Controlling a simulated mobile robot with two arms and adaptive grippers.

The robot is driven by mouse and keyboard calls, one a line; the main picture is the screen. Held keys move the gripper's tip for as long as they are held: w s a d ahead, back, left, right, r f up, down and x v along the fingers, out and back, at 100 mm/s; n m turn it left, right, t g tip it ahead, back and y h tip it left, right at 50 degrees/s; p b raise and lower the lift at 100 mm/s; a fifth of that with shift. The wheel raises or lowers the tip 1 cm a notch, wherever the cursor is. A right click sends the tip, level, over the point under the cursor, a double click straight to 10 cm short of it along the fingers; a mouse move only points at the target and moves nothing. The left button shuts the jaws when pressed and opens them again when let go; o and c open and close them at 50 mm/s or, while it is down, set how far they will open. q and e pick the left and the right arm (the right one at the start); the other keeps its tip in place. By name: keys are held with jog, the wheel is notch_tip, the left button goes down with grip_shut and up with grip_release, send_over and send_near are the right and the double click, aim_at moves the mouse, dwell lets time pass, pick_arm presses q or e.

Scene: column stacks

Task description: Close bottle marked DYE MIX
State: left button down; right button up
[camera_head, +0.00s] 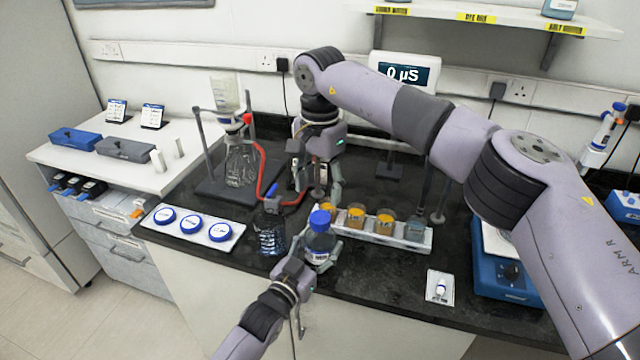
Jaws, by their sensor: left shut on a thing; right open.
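A small clear bottle (319,242) with a blue cap (319,219) on top stands upright near the front edge of the black bench. The writing on its label is too small to read. I cannot tell whether the cap is tight. My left gripper (320,257) comes from below and is shut on the bottle's body. My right gripper (325,192) points down just behind and above the bottle. It is open, its fingers are partly hidden, and it appears apart from the cap.
A white rack (402,242) with amber-filled jars stands close right of the bottle. A dark-clear flask (271,236) and red tubing (262,180) are at its left. A white tray (232,240) holds three blue-rimmed discs. A blue stirrer (505,272) stands at right.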

aim_at(320, 217)
jog(key=shift+f, duration=0.1)
jog(key=shift+f, duration=3.95)
